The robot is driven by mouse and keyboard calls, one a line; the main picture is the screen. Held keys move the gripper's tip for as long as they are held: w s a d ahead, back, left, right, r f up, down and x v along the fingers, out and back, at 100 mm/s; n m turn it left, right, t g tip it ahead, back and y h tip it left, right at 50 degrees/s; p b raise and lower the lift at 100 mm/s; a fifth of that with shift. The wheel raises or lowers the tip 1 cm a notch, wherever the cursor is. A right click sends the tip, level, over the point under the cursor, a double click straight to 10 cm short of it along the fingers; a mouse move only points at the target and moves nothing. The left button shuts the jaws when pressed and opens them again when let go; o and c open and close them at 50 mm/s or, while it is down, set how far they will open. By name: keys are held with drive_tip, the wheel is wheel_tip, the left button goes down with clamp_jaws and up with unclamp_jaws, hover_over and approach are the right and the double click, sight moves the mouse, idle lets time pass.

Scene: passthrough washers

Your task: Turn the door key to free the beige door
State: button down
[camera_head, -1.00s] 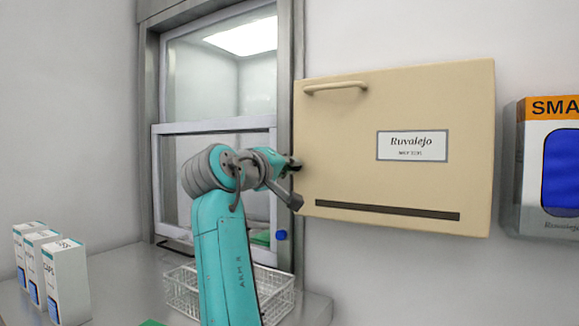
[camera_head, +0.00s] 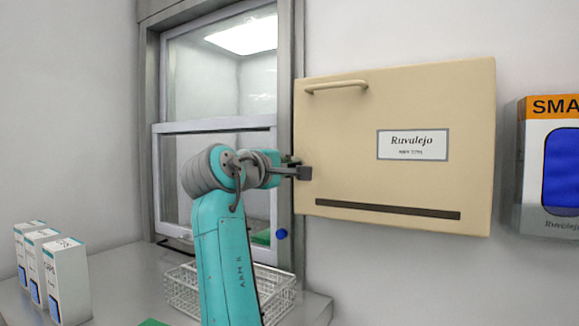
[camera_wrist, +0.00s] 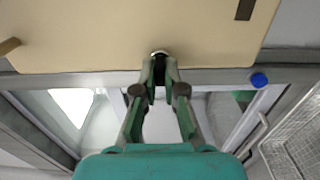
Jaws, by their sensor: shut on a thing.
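The beige door (camera_head: 400,100) is the closed front of a wall cabinet, with a bar handle at its top left and a name label. It also fills the top of the wrist view (camera_wrist: 120,35). My gripper (camera_wrist: 159,68) reaches the door's left edge, its fingers close together. They are shut on the door key, which is mostly hidden between the fingertips. A small pale metal rim (camera_wrist: 160,52) shows just beyond the tips at the door's edge. In the head view my wrist covers the key.
A glazed hatch (camera_head: 210,150) stands left of the cabinet, with a blue knob (camera_head: 282,233) near its lower right. A wire basket (camera_head: 275,290) and several white boxes (camera_head: 65,280) stand on the counter. Another case (camera_head: 545,170) hangs at right.

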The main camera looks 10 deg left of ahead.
drive_tip(key=shift+r, duration=0.1)
idle(0.3)
drive_tip(key=c, duration=1.3)
unclamp_jaws()
drive_tip(key=shift+w, duration=0.15)
drive_tip(key=shift+o, duration=0.2)
drive_tip(key=v, duration=1.2)
